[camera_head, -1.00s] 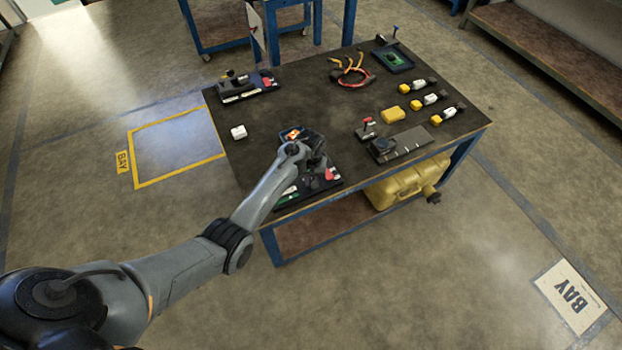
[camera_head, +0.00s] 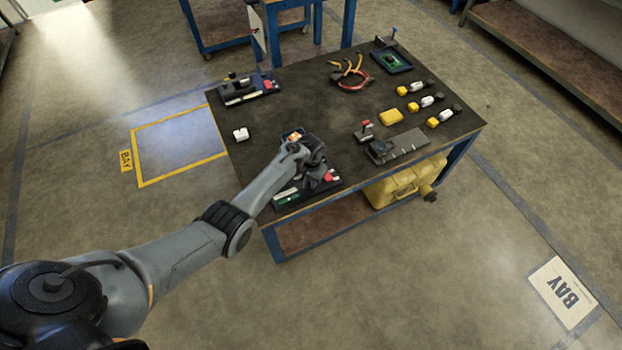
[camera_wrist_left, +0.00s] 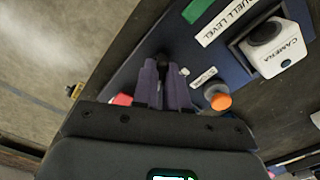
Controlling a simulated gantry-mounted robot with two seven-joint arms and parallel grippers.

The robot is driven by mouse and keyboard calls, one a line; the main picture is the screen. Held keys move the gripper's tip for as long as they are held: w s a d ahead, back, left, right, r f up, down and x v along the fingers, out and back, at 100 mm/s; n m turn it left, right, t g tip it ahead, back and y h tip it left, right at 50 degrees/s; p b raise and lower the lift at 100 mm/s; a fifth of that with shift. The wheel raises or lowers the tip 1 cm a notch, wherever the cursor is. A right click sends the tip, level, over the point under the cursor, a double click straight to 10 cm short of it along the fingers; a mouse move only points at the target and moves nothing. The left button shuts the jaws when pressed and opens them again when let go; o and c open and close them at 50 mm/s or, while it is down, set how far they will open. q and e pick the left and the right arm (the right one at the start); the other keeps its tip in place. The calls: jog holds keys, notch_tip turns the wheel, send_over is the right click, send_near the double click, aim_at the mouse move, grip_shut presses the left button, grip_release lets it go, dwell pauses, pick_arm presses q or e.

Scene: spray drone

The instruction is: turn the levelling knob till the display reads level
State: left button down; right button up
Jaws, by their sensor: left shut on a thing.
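The dark panel (camera_head: 285,200) lies at the table's near left edge. It shows larger in the left wrist view (camera_wrist_left: 205,60), with a green patch, a label partly reading "LEVEL", a white camera block (camera_wrist_left: 276,47) and an orange-topped knob (camera_wrist_left: 218,98). My left gripper (camera_head: 317,172) is over this panel. In the left wrist view its fingers (camera_wrist_left: 166,80) are shut on a small dark knob (camera_wrist_left: 162,60), mostly hidden between them. My right gripper is out of view.
The middle of the tabletop is clear.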

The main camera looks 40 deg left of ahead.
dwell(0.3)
pick_arm(q)
jog(key=c, duration=1.2)
grip_release()
jog(key=shift+o, duration=0.2)
notch_tip(320, 180, up, 11)
jog(key=p, duration=0.4)
jog(key=shift+f, duration=0.15)
